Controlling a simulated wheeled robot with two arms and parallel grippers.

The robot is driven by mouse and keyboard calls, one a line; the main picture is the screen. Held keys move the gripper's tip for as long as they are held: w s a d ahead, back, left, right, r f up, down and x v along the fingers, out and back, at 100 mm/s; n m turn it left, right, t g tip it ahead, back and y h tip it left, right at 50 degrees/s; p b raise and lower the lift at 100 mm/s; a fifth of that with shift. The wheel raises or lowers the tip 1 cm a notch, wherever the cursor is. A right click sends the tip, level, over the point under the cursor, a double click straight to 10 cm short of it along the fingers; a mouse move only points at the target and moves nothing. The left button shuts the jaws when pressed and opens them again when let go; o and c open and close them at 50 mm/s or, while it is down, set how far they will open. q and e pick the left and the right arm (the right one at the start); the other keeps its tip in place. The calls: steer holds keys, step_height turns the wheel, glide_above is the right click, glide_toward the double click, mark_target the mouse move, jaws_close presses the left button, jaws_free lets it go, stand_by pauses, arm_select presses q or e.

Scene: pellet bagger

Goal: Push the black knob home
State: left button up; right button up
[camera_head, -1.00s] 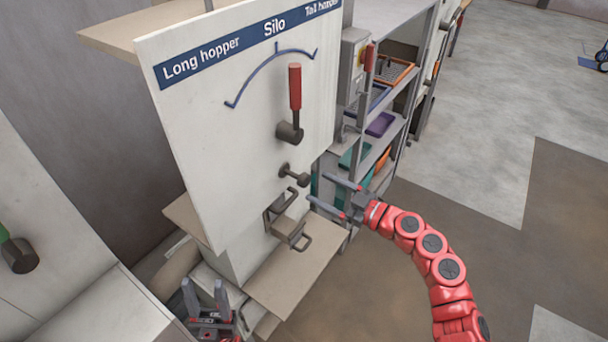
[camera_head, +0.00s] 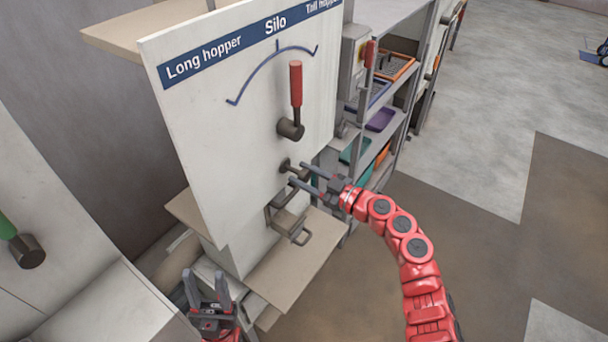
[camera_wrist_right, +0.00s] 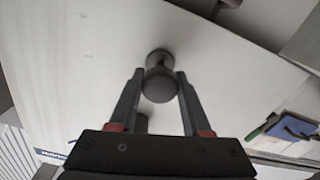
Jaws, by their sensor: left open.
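The black knob (camera_head: 286,165) stands out on a short stem from the pale panel (camera_head: 235,150), below the red-handled lever. My right gripper (camera_head: 297,172) is at the knob, with one finger on either side of its head. In the right wrist view the knob's round head (camera_wrist_right: 160,84) sits between the two fingers, which look open with a narrow gap beside it. The fingers partly hide the knob in the head view. My left gripper (camera_head: 205,275) is open and empty at the lower left, pointing up.
The red lever (camera_head: 296,85) points up above the knob. A bracket with a handle (camera_head: 290,222) sits just below it, over a tan shelf (camera_head: 285,270). A rack with coloured trays (camera_head: 380,120) stands to the right.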

jaws_close()
stand_by(0.9)
